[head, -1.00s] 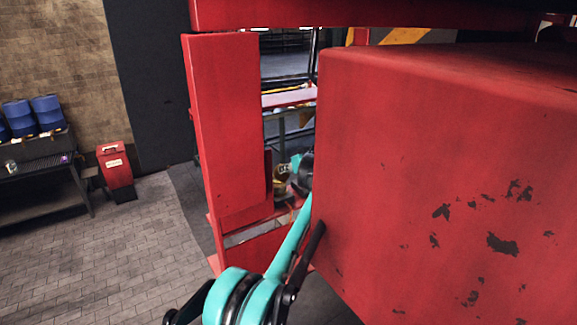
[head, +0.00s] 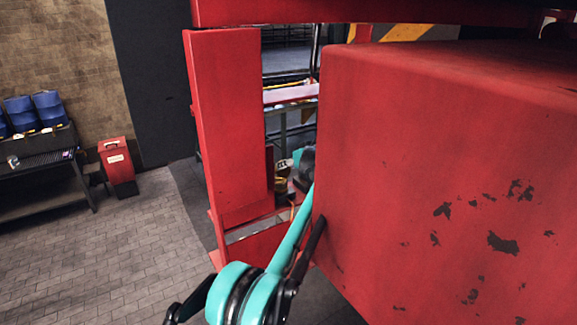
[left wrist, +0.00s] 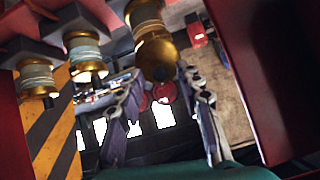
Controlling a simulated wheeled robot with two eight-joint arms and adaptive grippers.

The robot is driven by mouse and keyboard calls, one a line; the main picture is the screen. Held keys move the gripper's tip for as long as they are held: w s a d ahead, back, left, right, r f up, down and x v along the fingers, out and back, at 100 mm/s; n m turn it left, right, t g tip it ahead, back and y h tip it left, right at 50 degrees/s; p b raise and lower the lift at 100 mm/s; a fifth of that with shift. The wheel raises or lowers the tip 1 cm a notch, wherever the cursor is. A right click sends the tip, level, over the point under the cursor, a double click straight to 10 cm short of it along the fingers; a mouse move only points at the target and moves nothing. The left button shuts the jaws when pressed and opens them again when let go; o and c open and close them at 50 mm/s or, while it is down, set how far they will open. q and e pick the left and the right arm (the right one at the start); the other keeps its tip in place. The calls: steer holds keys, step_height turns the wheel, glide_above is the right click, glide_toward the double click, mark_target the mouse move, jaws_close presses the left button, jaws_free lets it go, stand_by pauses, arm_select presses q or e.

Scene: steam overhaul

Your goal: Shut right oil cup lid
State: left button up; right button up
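In the head view my left arm reaches into the gap between a red post and a large red block. Its gripper is mostly hidden there. A small brass part (head: 281,186) shows in that gap, too small to identify. In the left wrist view my left gripper (left wrist: 161,72) has its two fingers apart. A large brass oil cup (left wrist: 148,18) is close by, its rounded dark-gold end (left wrist: 158,58) near and between the fingertips. I cannot tell whether they touch, or whether its lid is open. My right gripper is in neither view.
The red post (head: 228,120) and the red block (head: 440,180) tightly flank my left arm. Two more brass-and-glass cups (left wrist: 85,50) (left wrist: 38,78) hang in a row at left in the wrist view.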

arm_select(q)
steer(key=v, duration=1.1)
steer(key=shift+s+d, duration=0.15)
steer(key=shift+d, duration=0.1)
steer(key=shift+s+d+r, duration=0.1)
